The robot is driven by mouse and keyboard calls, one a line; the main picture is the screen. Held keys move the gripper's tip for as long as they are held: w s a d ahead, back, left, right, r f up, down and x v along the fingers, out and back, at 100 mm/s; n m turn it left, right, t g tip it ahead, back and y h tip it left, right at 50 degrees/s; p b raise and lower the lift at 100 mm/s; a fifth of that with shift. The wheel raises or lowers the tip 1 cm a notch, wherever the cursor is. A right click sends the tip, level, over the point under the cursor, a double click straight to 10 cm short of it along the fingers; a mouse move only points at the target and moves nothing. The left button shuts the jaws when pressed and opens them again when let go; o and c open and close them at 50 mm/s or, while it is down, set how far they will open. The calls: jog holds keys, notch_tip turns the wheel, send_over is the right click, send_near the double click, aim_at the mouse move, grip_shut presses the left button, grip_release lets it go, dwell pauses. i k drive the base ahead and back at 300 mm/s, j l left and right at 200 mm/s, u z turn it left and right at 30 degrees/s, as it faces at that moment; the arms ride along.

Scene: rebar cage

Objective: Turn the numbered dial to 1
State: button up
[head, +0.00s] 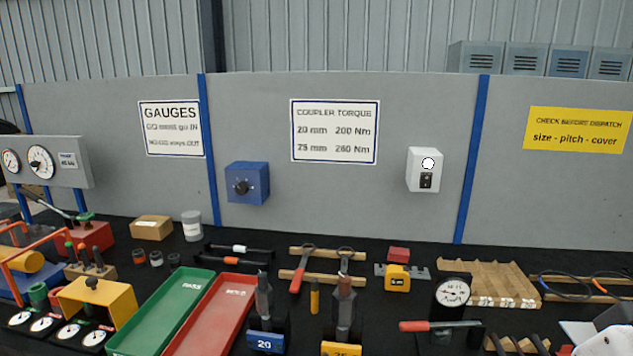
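A blue box (260,181) is mounted on the grey partition, left of centre in the head view. A round black dial knob (241,187) sits on its front face, with small marks around it. The marks are too small to read, so I cannot tell which number the knob points to. Nothing touches the box or the knob.
A white switch box (424,169) hangs on the partition to the right. Below, the black bench holds green (160,312) and red (212,315) trays, a tan carton (151,228), a grey pot (192,226) and tools. The space before the dial looks clear.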

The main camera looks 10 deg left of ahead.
aim_at(243, 187)
jog(key=i+j, duration=0.1)
jog(key=j, duration=0.5)
jog(key=i+j, duration=0.1)
jog(key=j, duration=1.1)
jog(key=i+j, duration=0.15)
jog(key=j, duration=0.45)
jog(key=i+j, duration=0.1)
jog(key=j, duration=0.5)
